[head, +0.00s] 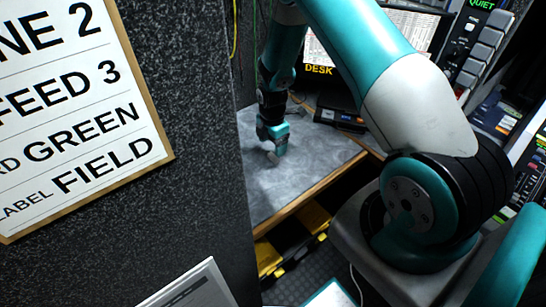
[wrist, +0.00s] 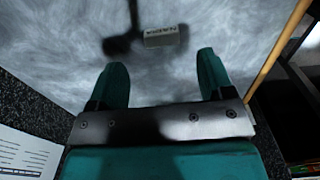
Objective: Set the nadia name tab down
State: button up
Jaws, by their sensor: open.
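The nadia name tab (wrist: 161,38) is a small pale block with dark lettering that appears upside down in the wrist view. It lies on the grey desk top (wrist: 60,50), just beyond my gripper's fingertips. My gripper (wrist: 165,78) is open, with nothing between its two teal fingers. In the head view my gripper (head: 276,152) hangs low over the desk, and a small light piece, likely the tab (head: 272,158), shows by its fingertips. The fingers appear apart from the tab in the wrist view.
A dark speckled wall panel (head: 195,120) with a printed sign (head: 75,110) stands left of the desk. A wooden edge (head: 310,195) borders the desk front. A dark device (head: 340,117) and a monitor with a "DESK" label (head: 319,70) are at the back. Yellow-black bins (head: 310,222) sit below.

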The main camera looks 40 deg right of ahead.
aim_at(273, 156)
notch_tip(273, 156, down, 5)
jog(key=shift+s+f+p, duration=0.1)
jog(key=shift+f+p, duration=0.05)
jog(key=shift+p, duration=0.45)
jog(key=shift+c, duration=0.2)
jog(key=c, duration=1)
notch_tip(273, 156, up, 20)
jog(key=shift+r+b, duration=0.1)
jog(key=shift+b, duration=0.75)
